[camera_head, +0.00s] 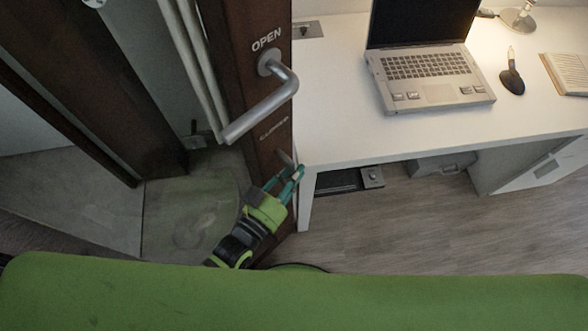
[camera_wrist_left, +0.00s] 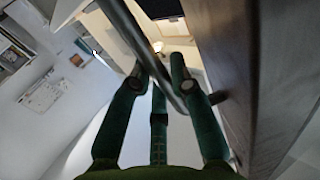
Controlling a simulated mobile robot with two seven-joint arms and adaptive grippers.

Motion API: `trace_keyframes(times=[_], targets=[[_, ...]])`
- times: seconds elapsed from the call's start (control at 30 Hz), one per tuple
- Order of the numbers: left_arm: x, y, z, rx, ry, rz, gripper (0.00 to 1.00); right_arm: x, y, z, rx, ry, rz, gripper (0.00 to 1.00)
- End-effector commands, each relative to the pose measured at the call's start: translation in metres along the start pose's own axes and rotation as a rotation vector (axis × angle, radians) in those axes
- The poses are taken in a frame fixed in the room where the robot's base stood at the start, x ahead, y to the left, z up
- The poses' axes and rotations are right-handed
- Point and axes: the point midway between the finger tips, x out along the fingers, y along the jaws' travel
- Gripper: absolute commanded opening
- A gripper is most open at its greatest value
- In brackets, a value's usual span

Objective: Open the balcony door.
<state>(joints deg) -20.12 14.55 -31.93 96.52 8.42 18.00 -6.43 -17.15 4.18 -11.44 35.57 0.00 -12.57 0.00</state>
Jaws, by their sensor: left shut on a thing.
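The balcony door shows as a dark brown wooden panel (camera_head: 262,125) left of the desk. It has a silver lever handle (camera_head: 265,105), with the word OPEN above it and another label below. My left gripper (camera_head: 290,175) is at the panel's lower right, below that lever and close to the desk's front left corner. A small grey metal part (camera_head: 285,157) shows at its fingertips. In the left wrist view, the green fingers are around a metal bar (camera_wrist_left: 145,45) beside the brown wood (camera_wrist_left: 235,80). I cannot tell which part of the door this bar is. My right gripper is out of view.
The white desk (camera_head: 330,125) stands close to the panel on the right. It carries a laptop (camera_head: 425,80), a lamp (camera_head: 520,17) and a book (camera_head: 568,72). A dark brown frame (camera_head: 95,100) stands at the left.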

Motion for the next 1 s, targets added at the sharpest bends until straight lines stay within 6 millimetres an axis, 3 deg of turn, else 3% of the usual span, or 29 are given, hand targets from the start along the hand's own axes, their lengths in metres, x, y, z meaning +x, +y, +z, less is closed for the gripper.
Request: trace_keyframes(times=[0.17,0.2,0.27,0.67,0.77,1.0], targets=[[0.001,-0.003,-0.005,0.001,0.014,-0.005,0.0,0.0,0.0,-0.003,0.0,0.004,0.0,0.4],[0.001,-0.003,-0.005,0.001,0.014,-0.005,0.25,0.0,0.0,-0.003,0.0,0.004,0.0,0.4],[0.001,-0.003,-0.005,0.001,0.014,-0.005,0.45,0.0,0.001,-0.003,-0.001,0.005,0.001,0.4],[-0.004,-0.001,-0.001,0.0,0.005,-0.002,0.45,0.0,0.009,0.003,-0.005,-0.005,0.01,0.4],[-0.017,-0.001,0.0,0.0,0.003,-0.002,0.45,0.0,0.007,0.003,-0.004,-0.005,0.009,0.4],[-0.068,-0.001,0.0,0.0,0.002,-0.002,0.45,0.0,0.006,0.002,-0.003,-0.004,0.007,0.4]])
